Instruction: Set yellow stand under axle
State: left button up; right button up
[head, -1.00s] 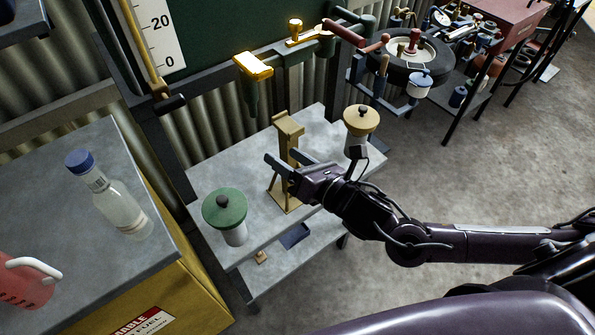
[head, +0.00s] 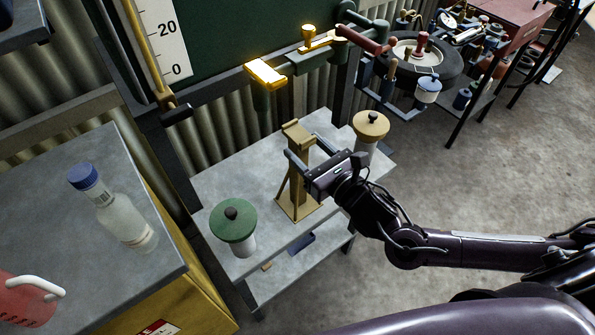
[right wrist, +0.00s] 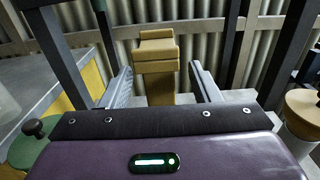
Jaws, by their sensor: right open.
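The yellow stand (head: 297,180) is upright on the grey top of a small bench, on a flat base with a post and a notched head. My right gripper (head: 304,148) is open, with one finger on either side of the upper post, just below the head. In the right wrist view the stand (right wrist: 157,55) is centred between the two open fingers (right wrist: 160,80), with a gap on each side. A green axle-like bar (head: 300,63) with a yellow block (head: 265,74) at its end is above and behind the stand. My left gripper is not in view.
A green-lidded jar (head: 233,222) is left of the stand and a tan-lidded jar (head: 369,130) is right of it on the bench (head: 268,170). A bottle (head: 122,215) and red jug (head: 28,300) stand on the left cabinet. A wheel (head: 425,62) is at the back right.

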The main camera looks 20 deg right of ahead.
aim_at(293, 135)
jog(key=shift+w+a+r+p, duration=0.25)
jog(key=shift+w+p, duration=0.15)
jog(key=shift+w, duration=0.15)
jog(key=shift+w+a+r+p, duration=0.25)
jog(key=shift+w+p, duration=0.1)
jog(key=shift+w, duration=0.2)
jog(key=shift+w+a+f, duration=0.2)
jog(key=shift+w, duration=0.35)
jog(key=shift+w+a+f, duration=0.15)
jog(key=shift+w+a, duration=0.05)
jog(key=shift+w, duration=0.45)
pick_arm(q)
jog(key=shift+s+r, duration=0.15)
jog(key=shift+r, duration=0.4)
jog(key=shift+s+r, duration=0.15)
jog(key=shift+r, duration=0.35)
pick_arm(e)
jog(key=shift+c, duration=1)
grip_shut()
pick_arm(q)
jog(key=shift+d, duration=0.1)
pick_arm(e)
jog(key=shift+r, duration=0.15)
